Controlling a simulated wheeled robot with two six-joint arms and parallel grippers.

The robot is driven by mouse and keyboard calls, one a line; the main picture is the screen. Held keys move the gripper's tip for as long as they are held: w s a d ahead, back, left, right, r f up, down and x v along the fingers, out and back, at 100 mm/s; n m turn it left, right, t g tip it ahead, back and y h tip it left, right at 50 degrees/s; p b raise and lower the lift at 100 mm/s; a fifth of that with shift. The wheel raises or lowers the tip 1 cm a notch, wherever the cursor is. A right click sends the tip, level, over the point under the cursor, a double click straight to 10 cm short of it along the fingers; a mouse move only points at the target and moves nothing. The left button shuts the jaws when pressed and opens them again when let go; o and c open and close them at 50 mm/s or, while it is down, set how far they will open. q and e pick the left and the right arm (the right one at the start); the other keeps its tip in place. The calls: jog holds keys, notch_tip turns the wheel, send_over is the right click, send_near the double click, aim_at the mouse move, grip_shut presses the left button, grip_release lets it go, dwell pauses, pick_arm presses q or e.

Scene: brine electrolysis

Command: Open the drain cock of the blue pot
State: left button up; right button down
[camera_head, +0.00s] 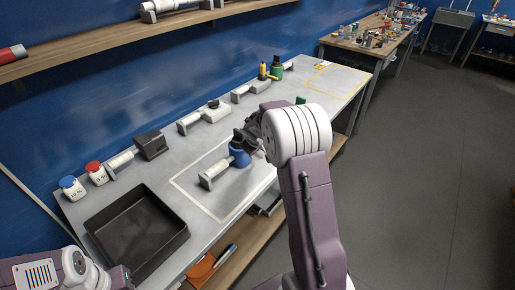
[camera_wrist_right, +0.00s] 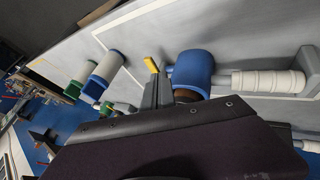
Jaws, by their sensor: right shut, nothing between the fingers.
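The blue pot (camera_head: 240,158) lies inside the pale outlined rectangle on the grey bench, with a white ribbed handle running out to a grey block. In the right wrist view the blue pot (camera_wrist_right: 194,68) is large, just ahead of the gripper. A small yellow lever (camera_wrist_right: 151,64) shows at its left side; I take it for the drain cock. My right gripper (camera_wrist_right: 158,88) is shut and empty, its tips close by the lever and the pot; contact cannot be told. In the head view my right arm partly hides the pot. My left arm shows at the bottom left, its fingers out of frame.
A black tray (camera_head: 137,255) sits at the bench's near left. A blue-capped bottle (camera_head: 73,188) and a red-capped bottle (camera_head: 97,173) stand behind it. Several grey fixtures line the bench's back, with a green-and-yellow item (camera_head: 276,68) farther along. A wooden shelf (camera_head: 100,41) hangs above.

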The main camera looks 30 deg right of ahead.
pick_arm(q)
jog(key=shift+f, duration=0.1)
pick_arm(e)
jog(key=x, duration=0.8)
jog(key=shift+s+d, duration=0.1)
